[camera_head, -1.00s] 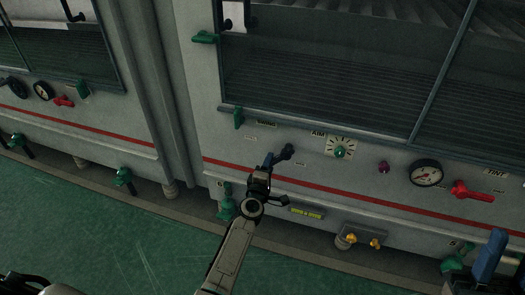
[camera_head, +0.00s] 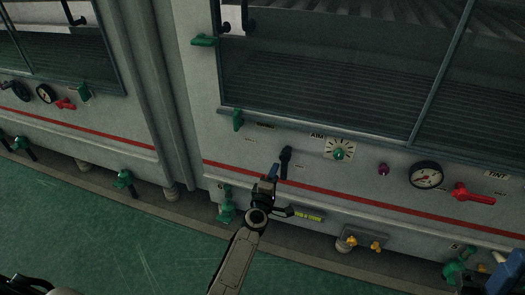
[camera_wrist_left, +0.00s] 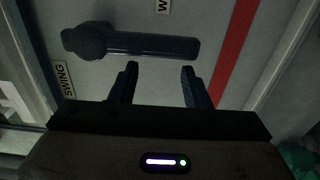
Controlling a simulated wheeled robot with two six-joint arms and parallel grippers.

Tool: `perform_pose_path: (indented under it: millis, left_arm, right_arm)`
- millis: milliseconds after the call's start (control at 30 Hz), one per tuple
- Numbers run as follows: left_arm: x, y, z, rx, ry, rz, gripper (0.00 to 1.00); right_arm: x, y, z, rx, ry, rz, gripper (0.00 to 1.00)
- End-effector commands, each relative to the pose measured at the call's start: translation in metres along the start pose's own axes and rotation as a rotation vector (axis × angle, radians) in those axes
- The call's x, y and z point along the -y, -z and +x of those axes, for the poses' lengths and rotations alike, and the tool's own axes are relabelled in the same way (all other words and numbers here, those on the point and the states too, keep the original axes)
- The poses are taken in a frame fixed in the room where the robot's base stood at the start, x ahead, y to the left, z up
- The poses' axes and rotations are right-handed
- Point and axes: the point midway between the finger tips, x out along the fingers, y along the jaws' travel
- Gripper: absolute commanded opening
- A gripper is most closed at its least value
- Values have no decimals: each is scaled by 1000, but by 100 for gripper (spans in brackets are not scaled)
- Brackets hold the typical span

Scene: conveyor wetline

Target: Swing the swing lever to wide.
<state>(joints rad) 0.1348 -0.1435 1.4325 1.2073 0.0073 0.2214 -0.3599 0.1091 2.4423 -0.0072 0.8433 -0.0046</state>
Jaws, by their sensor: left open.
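The swing lever (camera_head: 285,163) is a dark handle on the grey machine front, pointing almost straight down from its pivot. In the left wrist view the lever (camera_wrist_left: 150,45) lies across the top, pivot at left. The "SWING" label (camera_wrist_left: 62,79) is beyond the pivot end; a partly cut-off label starting with "W" (camera_wrist_left: 163,6) is above the handle. My left gripper (camera_head: 272,172) is just below and left of the lever. Its fingers (camera_wrist_left: 159,84) are apart and empty, with a gap to the handle.
Right of the lever are the "AIM" dial (camera_head: 338,149), a dark red knob (camera_head: 383,168), a gauge (camera_head: 425,175) and a red handle (camera_head: 473,193). Green valves (camera_head: 227,205) and yellow taps (camera_head: 352,241) sit low.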

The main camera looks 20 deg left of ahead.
Motion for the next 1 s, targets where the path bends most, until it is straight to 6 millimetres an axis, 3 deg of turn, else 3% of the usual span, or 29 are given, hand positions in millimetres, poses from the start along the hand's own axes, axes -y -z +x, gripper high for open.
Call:
perform_pose_path:
  millis: [500,1000]
  left_arm:
    - [-1,1,-50,-1,0,0,43]
    - [-2,1,-53,-2,-1,1,43]
  right_arm:
    - [0,1,5,0,0,0,36]
    - [0,1,5,0,0,0,36]
